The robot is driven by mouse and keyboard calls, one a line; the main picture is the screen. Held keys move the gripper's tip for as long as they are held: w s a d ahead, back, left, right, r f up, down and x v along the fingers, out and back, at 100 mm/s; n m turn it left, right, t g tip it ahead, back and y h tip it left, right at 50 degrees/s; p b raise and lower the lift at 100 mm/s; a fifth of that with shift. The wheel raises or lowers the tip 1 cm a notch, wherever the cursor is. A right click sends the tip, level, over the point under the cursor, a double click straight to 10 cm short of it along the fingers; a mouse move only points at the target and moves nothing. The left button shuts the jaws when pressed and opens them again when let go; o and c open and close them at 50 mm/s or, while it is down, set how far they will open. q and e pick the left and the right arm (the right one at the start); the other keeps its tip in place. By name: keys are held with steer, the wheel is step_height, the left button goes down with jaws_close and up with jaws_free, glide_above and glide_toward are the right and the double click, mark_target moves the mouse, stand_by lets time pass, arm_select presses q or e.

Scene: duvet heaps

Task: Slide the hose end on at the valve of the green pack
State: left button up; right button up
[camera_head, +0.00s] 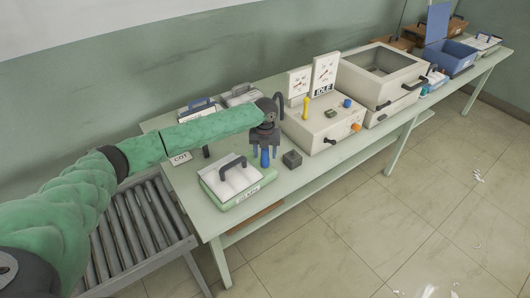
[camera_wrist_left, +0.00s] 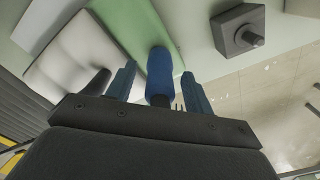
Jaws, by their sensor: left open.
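The green pack (camera_head: 240,200) lies on the near part of the bench, with a white top, a black handle and a label on its front edge. It shows in the left wrist view (camera_wrist_left: 150,22) as a green strip beside white. My left gripper (camera_head: 264,155) is open, pointing down just right of the pack. A blue cylinder (camera_head: 265,159) stands between its fingers; it also shows in the left wrist view (camera_wrist_left: 160,72), between the fingertips with gaps on both sides. I cannot tell whether it is the hose end or the valve. My right gripper is out of view.
A dark grey block (camera_head: 292,159) with a knob sits right of my left gripper. A cream machine (camera_head: 322,125) marked IDLE stands behind it. A grey roller conveyor (camera_head: 140,225) is at the left. Bare bench lies in front of the block.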

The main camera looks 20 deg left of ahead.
arm_select(q)
steer(key=shift+r, duration=0.1)
steer(key=shift+r+b, duration=0.3)
step_height(320, 180, up, 2)
steer(key=shift+r+b, duration=0.25)
steer(key=shift+b, duration=0.3)
steer(key=shift+r, duration=0.4)
steer(key=shift+r+b, duration=0.75)
steer(key=shift+r, duration=1.1)
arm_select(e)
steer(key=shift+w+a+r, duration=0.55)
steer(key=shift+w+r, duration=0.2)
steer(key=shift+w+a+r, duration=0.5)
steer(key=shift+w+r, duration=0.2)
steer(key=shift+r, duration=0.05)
